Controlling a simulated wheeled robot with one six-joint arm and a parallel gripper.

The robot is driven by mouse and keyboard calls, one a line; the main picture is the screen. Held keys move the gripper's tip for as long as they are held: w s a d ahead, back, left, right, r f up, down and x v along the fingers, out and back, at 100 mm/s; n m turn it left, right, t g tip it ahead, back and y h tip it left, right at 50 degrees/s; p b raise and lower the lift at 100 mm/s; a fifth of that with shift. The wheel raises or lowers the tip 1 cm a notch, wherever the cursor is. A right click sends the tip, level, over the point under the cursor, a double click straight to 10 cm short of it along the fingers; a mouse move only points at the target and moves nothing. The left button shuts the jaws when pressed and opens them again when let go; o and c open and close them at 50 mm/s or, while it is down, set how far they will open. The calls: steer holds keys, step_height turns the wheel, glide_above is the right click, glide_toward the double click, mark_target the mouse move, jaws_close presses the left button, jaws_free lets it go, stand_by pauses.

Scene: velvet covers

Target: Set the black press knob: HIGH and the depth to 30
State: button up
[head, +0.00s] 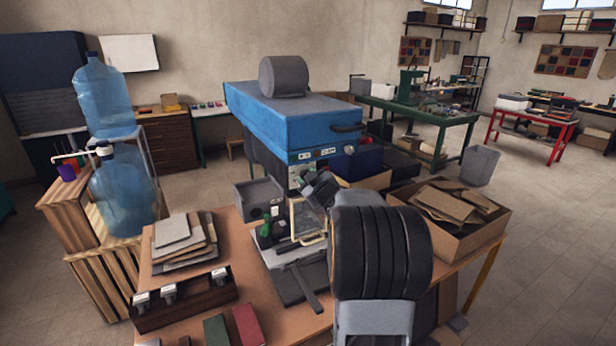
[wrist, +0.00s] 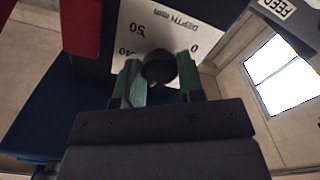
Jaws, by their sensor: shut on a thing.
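The depth dial plate (wrist: 135,35), a pale plate marked "DEPTH mm", shows upside down in the wrist view with 0, 40 and 50 readable. A round black knob (wrist: 159,68) sits in front of it. My gripper (wrist: 160,75) has its two green fingers on either side of this knob and is shut on it. The knob's pointer and exact setting cannot be made out. In the head view, the blue press (head: 290,110) stands on the workbench, with small labels (head: 322,152) on its front lower edge. My arm reaches up to its front and hides part of it.
The workbench (head: 240,275) holds stacked sheets (head: 185,240), a dark rack (head: 180,300), a grey bin (head: 258,197) and green and red blocks. An open cardboard box (head: 455,215) stands at the right.

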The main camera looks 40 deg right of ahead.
steer(key=shift+m, duration=0.9)
steer(key=shift+p, duration=0.3)
steer(key=o, duration=0.9)
steer(key=shift+s, duration=0.1)
steer(key=s+b, duration=0.1)
steer(key=s, duration=0.3)
steer(key=s+a+b, duration=0.1)
steer(key=s, duration=0.4)
steer(key=s+a, duration=0.1)
steer(key=s, duration=0.3)
steer(key=shift+s+b, duration=0.25)
steer(key=shift+b, duration=0.15)
